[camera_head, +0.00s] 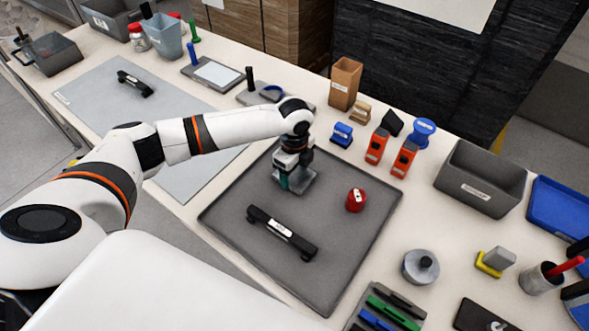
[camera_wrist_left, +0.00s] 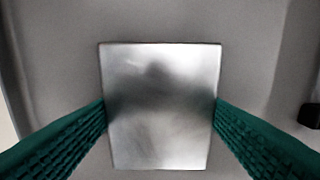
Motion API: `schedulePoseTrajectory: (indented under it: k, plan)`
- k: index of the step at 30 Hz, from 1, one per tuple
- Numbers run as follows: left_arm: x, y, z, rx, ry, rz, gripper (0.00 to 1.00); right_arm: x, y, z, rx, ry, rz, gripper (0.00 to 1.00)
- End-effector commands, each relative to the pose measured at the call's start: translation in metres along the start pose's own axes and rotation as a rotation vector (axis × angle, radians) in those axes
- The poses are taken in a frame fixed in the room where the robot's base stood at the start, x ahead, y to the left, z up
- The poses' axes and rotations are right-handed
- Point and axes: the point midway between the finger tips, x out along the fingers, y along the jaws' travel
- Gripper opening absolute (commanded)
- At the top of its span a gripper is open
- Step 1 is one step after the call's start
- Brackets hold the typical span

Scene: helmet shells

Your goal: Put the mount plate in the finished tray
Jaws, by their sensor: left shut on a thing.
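The mount plate, a square silvery metal plate (camera_head: 306,181), is at the back left of the dark grey mat (camera_head: 340,275). My left gripper (camera_head: 290,186) reaches down to it from above and is shut on it. In the left wrist view the plate (camera_wrist_left: 160,105) lies between the two green ribbed fingers, which touch its left and right edges. I cannot tell whether it still touches the mat. A dark grey open bin with a white label (camera_head: 478,190) stands at the right. Its label is too small to read, so I cannot tell whether it is the finished tray. My right gripper is not in view.
On the mat are a black handle bar (camera_head: 282,232) and a red round part (camera_head: 356,200). A blue tray (camera_head: 560,212) is at the far right.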

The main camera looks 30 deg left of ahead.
Motion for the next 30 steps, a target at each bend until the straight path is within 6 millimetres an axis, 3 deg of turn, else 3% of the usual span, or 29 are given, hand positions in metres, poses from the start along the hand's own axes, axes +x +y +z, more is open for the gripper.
schedulePoseTrajectory:
  k: [5,6,10,22,30]
  plan:
    - [0.001,0.001,0.0,-0.001,-0.001,0.002,0.27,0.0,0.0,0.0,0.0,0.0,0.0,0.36]
    - [0.003,0.0,0.0,-0.001,-0.001,0.0,0.69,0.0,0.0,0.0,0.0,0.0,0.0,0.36]
    - [0.002,0.0,0.0,-0.001,-0.001,0.0,0.9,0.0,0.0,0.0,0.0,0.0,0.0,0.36]
    - [-0.007,0.001,0.0,0.0,-0.001,0.001,0.9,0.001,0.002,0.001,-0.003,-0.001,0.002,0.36]
    - [-0.06,0.001,0.0,0.0,-0.001,0.005,0.9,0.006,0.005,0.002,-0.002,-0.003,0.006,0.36]
